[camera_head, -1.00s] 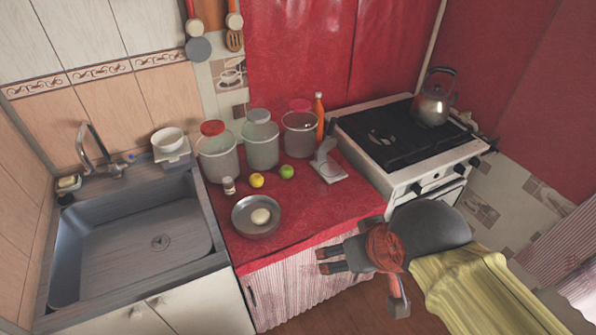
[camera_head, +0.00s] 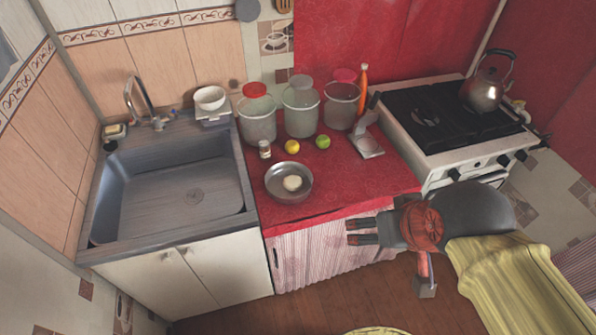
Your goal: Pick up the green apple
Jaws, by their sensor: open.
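The green apple (camera_head: 323,142) sits on the red oilcloth counter (camera_head: 340,185), in front of the jars and just right of a yellow fruit. My gripper (camera_head: 350,232) is at the counter's front edge, to the right of and nearer than the apple. Its two dark fingers point left and stand apart, with nothing between them. The apple is in full view and apart from the gripper.
A metal bowl (camera_head: 289,182) with a pale lump stands front left of the apple. A yellow fruit (camera_head: 292,147), a small jar (camera_head: 265,149), large jars (camera_head: 301,108) and a grey scale-like object (camera_head: 367,142) surround it. The stove (camera_head: 450,125) is right, the sink (camera_head: 180,185) left.

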